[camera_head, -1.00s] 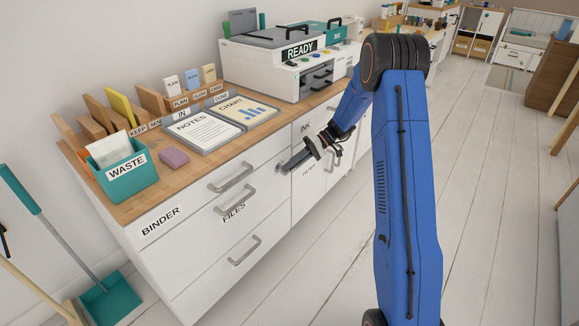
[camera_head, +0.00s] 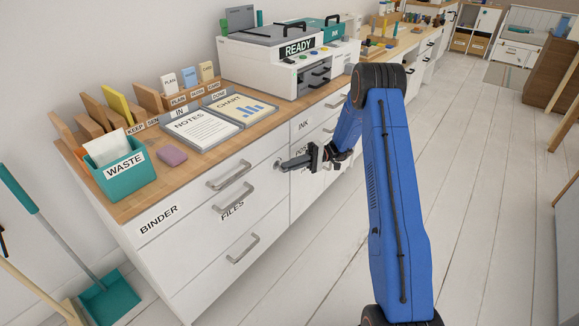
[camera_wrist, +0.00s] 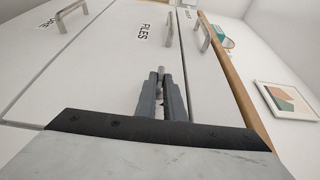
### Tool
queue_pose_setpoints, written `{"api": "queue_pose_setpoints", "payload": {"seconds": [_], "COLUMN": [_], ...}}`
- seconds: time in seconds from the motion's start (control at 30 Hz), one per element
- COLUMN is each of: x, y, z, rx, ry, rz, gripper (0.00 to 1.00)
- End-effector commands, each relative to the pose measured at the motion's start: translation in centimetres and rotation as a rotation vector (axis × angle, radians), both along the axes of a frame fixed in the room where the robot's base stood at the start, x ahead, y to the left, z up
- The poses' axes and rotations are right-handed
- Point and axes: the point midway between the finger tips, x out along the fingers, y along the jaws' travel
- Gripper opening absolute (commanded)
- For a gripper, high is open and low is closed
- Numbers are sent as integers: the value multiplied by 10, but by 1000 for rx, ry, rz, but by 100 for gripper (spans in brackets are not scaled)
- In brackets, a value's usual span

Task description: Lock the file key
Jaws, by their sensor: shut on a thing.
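My gripper (camera_head: 291,163) is at the white cabinet front, beside the files drawer (camera_head: 200,240). In the wrist view the two grey fingers (camera_wrist: 161,92) are closed together on a small metal piece, which I take for the file key (camera_wrist: 161,70). Only its end shows between the fingertips, against the white front. In the head view a small round grey part (camera_head: 278,164) shows just at the fingertips, likely the lock or the key's head. The fingers hide most of it, so I cannot tell how the key is turned. The drawer fronts look closed and flush.
Bar handles (camera_head: 235,249) stick out from the drawers left of my gripper. The wooden worktop (camera_head: 130,205) above holds a teal waste bin (camera_head: 128,177), a purple block (camera_head: 172,155), papers and a white machine (camera_head: 275,70). The floor (camera_head: 300,270) in front is clear.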

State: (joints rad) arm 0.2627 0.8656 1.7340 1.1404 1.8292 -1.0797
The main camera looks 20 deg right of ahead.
Motion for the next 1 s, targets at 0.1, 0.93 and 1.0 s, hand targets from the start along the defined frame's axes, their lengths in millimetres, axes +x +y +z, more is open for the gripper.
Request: {"api": "queue_pose_setpoints", "payload": {"seconds": [0.1,0.93,1.0], "x": [-1,3,5], "y": [1,-11,-22], "z": [-1,-1,-2], "rx": [3,2,2], "ry": [5,4,4], "rz": [2,0,-2], "gripper": [0,27,27]}}
